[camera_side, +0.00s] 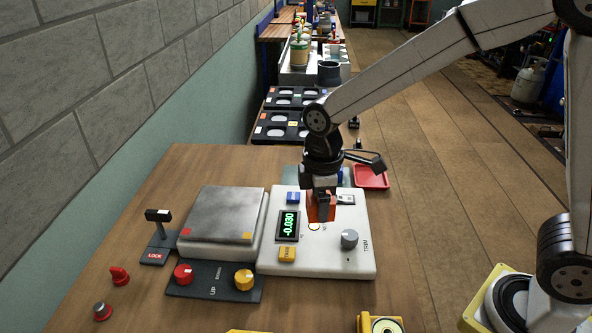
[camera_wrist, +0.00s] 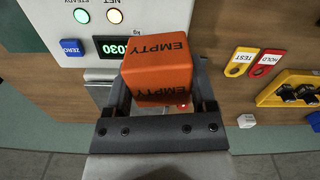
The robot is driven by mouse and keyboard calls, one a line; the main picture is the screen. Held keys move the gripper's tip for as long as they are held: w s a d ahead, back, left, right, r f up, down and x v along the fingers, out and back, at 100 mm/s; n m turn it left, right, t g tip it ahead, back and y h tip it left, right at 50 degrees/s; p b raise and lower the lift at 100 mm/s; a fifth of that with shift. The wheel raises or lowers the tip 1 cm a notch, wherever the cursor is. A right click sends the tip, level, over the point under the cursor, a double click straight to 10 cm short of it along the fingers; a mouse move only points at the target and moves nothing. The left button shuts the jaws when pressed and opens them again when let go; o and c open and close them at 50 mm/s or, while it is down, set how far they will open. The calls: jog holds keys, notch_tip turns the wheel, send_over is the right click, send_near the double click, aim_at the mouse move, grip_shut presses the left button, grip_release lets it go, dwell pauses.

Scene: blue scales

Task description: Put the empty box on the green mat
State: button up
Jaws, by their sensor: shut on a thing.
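The empty box is an orange cube with black "EMPTY" lettering (camera_wrist: 158,66), held between my gripper's fingers (camera_wrist: 160,95) in the wrist view. In the side view my gripper (camera_side: 321,196) points down, shut on the orange box (camera_side: 316,212), over the white scale console (camera_side: 330,262). I cannot tell how large the gap under the box is. A grey-green patch (camera_side: 291,176) shows behind the console at the table's far end; it looks like the green mat, mostly hidden by the console and my arm.
The scale's grey weighing plate (camera_side: 222,212) looks empty. The display (camera_side: 288,225) reads -0.030. A red tray (camera_side: 371,178) lies at the far right. A LOCK stand (camera_side: 157,235), a knob panel (camera_side: 213,280) and a yellow holder (camera_side: 380,323) are nearer.

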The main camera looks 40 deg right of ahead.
jog(key=w+d+m, duration=0.2)
jog(key=w+d, duration=0.7)
jog(key=d, duration=0.4)
jog(key=w+f, duration=0.3)
jog(key=w, duration=0.1)
jog(key=w+d+f, duration=0.1)
jog(key=w+f, duration=0.2)
jog(key=w, duration=0.1)
jog(key=w+d+f, duration=0.1)
jog(key=w+f, duration=0.2)
jog(key=w, duration=0.2)
jog(key=shift+d, duration=0.2)
jog(key=shift+w+f, duration=0.55)
jog(key=shift+f, duration=0.1)
jog(key=shift+w+f, duration=0.1)
jog(key=shift+f, duration=0.1)
jog(key=shift+w+f, duration=0.1)
jog(key=shift+f, duration=1.45)
jog(key=shift+f, duration=0.15)
